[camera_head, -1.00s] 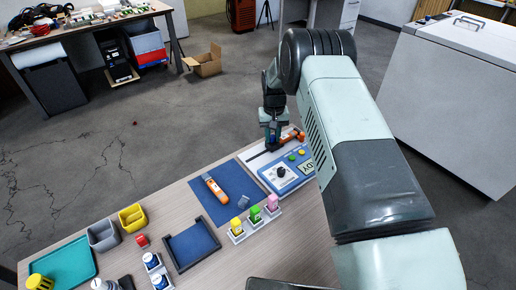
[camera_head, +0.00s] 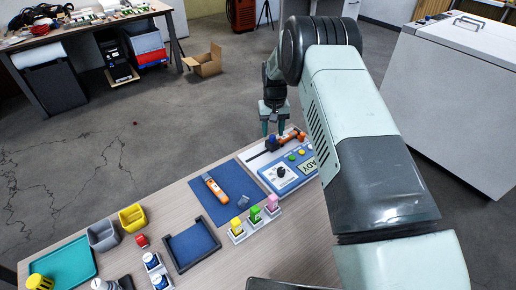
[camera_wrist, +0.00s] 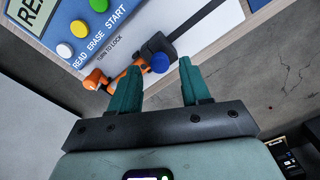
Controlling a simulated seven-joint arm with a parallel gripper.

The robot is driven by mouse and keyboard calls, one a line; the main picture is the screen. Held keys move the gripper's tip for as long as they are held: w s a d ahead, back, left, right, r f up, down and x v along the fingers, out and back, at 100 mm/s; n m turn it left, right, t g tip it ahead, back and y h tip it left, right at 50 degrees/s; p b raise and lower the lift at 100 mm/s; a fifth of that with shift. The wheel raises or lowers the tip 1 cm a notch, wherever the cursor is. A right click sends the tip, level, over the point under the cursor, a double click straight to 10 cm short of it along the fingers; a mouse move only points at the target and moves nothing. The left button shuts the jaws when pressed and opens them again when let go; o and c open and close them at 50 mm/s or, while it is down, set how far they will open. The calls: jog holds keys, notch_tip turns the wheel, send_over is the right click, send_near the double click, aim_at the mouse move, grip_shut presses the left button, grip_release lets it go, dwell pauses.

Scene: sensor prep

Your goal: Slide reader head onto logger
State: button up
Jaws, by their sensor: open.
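The reader head is a dark block with a round blue knob (camera_wrist: 159,63) on a dark rail (camera_wrist: 205,28) of the reader station. An orange logger (camera_wrist: 115,80) lies in line with it, and the head meets or overlaps its near end; how far is unclear. In the head view the blue knob (camera_head: 272,141) and orange logger (camera_head: 291,136) show at the station's far edge. My gripper (camera_head: 274,132) is open and empty above the knob. In the wrist view the knob shows beyond the gap between my fingertips (camera_wrist: 160,74), apart from both.
The blue station panel (camera_head: 282,172) has several buttons and a dial. A second orange device (camera_head: 214,188) lies on a blue mat (camera_head: 212,208). My arm hides the table's right side.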

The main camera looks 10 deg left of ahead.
aim_at(273, 136)
jog(key=shift+r, duration=2.15)
jog(key=shift+r, duration=0.2)
jog(key=s+d+r+t, duration=0.1)
jog(key=s+d+r, duration=0.25)
jog(key=r, duration=0.55)
jog(key=s+d+r+m+t, duration=0.1)
jog(key=s+d+r, duration=0.3)
jog(key=r, duration=0.6)
jog(key=s+d+r+t, duration=0.1)
jog(key=s+d+r, duration=0.1)
jog(key=s+r, duration=0.55)
jog(key=s+d+r+t, duration=0.1)
jog(key=s+d+r, duration=0.3)
jog(key=s+r, duration=0.6)
jog(key=s+d+f, duration=0.1)
jog(key=s+f, duration=0.1)
jog(key=s, duration=0.5)
jog(key=s+d+f+m+t, duration=0.1)
jog(key=s+d+f, duration=0.1)
jog(key=s, duration=0.6)
jog(key=shift+s+f+m+t, duration=0.2)
jog(key=shift+m+t, duration=0.1)
